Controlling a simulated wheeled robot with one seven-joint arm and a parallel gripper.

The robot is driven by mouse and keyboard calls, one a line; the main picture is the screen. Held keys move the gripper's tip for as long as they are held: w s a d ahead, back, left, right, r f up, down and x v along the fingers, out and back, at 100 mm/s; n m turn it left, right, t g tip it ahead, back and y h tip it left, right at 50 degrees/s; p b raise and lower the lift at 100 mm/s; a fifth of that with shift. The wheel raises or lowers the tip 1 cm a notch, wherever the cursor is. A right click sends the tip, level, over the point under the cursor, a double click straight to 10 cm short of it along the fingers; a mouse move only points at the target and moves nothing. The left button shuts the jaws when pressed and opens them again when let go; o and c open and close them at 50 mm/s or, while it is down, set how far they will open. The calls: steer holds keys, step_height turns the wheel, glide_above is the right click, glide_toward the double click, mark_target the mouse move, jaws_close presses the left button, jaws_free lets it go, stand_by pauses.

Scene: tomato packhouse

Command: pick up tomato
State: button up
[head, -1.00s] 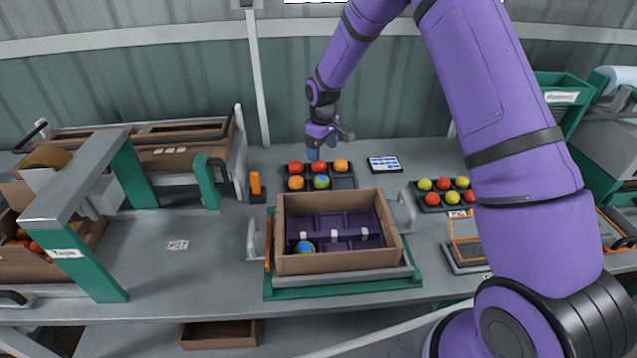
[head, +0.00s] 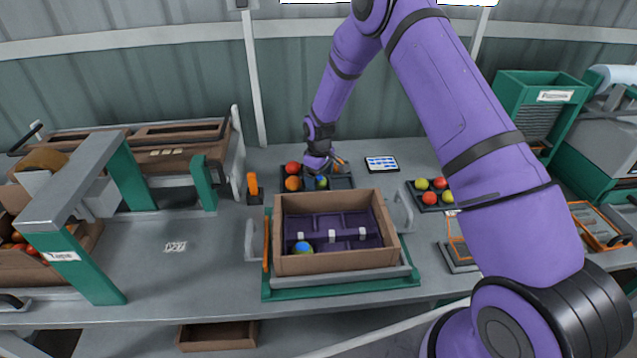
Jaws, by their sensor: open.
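A dark tray (head: 342,184) stands on the bench behind the cardboard box. A red tomato (head: 292,168), an orange tomato (head: 292,184) and a blue-green-yellow ball (head: 321,183) sit in its left and middle. A bit of orange shows at the back right, mostly behind my gripper. My gripper (head: 326,172) is open, pointing down low over the back middle of this tray. Its fingers are small and partly hidden, so whether they touch or surround a tomato cannot be told.
A second tray (head: 428,207) of red and yellow tomatoes lies right, partly behind my arm. A tablet (head: 382,164) and orange-handled object (head: 253,186) flank the first tray.

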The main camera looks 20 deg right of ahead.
steer(key=shift+f, duration=0.85)
steer(key=c, duration=0.8)
